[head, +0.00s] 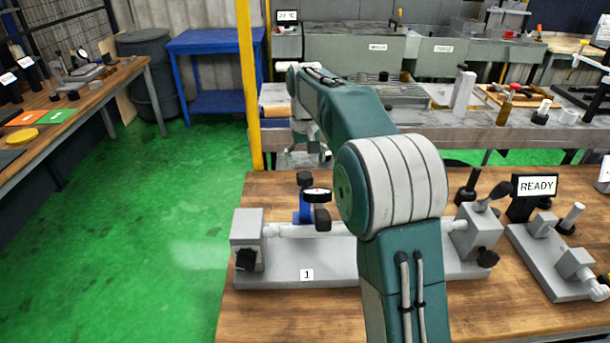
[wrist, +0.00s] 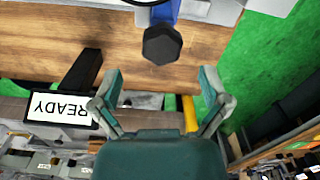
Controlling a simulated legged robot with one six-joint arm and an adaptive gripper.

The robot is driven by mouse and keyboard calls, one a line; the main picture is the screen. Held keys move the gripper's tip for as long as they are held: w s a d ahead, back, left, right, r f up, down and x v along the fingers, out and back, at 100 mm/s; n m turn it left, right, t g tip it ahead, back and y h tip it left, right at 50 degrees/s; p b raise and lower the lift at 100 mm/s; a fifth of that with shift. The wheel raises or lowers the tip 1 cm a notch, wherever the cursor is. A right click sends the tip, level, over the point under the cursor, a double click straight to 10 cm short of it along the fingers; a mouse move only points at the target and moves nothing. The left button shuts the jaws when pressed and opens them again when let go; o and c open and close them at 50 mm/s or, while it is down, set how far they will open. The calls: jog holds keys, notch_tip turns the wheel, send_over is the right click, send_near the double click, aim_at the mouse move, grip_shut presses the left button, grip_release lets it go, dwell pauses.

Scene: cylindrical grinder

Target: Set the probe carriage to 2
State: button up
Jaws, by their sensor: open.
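The probe carriage (head: 304,213) is a blue block with a round dial gauge and black knobs. It stands by the left part of a grey bench fixture (head: 290,272), near the plate marked 1 (head: 307,275). My arm hides the middle of the fixture, and no mark 2 shows. In the wrist view, which is upside down, the carriage's black hexagonal knob (wrist: 161,45) lies beyond my fingertips, with blue (wrist: 166,11) behind it. My gripper (wrist: 161,88) is open and empty, apart from the knob. In the head view my gripper (head: 308,150) is behind the carriage, partly hidden by my arm.
A READY display (head: 538,186) stands at the right of the wooden bench (head: 245,310), and it also shows in the wrist view (wrist: 60,108). A second grey fixture (head: 545,262) is beside it. A yellow post (head: 248,85) rises behind. Green floor (head: 150,220) is clear at left.

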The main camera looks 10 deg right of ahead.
aim_at(305, 175)
notch_tip(305, 175, down, 4)
jog(key=shift+a+r, duration=0.1)
jog(key=shift+a+f, duration=0.15)
jog(key=shift+f, duration=0.25)
jog(key=shift+d, duration=0.2)
grip_shut()
